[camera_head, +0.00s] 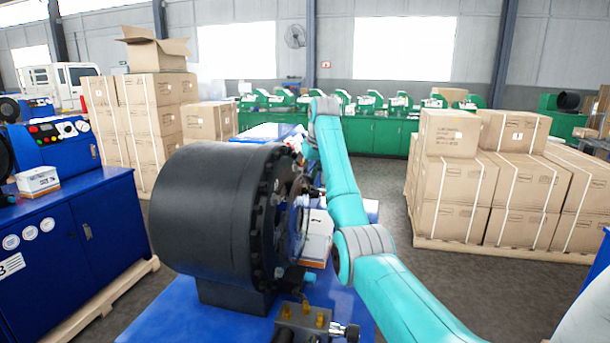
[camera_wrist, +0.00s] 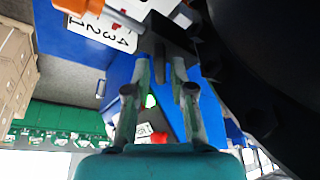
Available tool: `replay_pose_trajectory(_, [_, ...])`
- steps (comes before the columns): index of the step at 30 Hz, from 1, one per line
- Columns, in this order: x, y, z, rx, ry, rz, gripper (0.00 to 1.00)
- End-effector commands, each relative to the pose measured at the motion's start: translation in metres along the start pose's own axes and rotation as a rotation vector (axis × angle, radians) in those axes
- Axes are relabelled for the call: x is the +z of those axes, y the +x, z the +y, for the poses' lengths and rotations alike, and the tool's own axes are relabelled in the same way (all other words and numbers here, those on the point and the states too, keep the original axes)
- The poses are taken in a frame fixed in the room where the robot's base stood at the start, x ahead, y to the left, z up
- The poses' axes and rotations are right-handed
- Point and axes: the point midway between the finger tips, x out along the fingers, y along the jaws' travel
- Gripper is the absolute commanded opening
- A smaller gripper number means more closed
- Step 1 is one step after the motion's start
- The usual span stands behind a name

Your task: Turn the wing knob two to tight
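My gripper (camera_wrist: 160,68) is in the wrist view. Its two fingers stand apart and lean in towards a dark block (camera_wrist: 168,32) at their tips. I cannot tell whether they press on it. No wing knob can be made out clearly, and I cannot tell which part is knob two. In the head view my teal arm reaches to the right face of a large black drum-shaped crimper head (camera_head: 215,215). The fingertips are not clear there. A white plate with numbers (camera_wrist: 105,32) is beside the dark block in the wrist view.
The crimper sits on a blue base (camera_head: 165,325). A metal block with brass fittings (camera_head: 303,322) is at its front. A blue cabinet (camera_head: 75,235) stands at left and stacked cartons (camera_head: 480,195) at right. Open floor (camera_head: 455,285) lies right of my arm.

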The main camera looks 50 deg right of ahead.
Motion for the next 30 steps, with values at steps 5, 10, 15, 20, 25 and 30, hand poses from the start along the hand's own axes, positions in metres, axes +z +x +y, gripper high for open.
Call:
replay_pose_trajectory(5, [0.0007,0.0021,0.0010,0.000,0.000,0.000,0.23])
replay_pose_trajectory(10, [0.0006,0.0019,0.0008,0.000,0.000,0.000,0.13])
replay_pose_trajectory(15, [0.0005,0.0019,0.0006,0.000,0.000,0.000,0.00])
replay_pose_trajectory(20, [0.0004,0.0020,0.0000,0.009,0.022,0.000,0.00])
replay_pose_trajectory(25, [0.0001,0.0024,-0.0020,0.062,0.149,-0.001,0.00])
replay_pose_trajectory(30, [-0.0001,0.0023,-0.0019,0.123,0.296,-0.001,0.00])
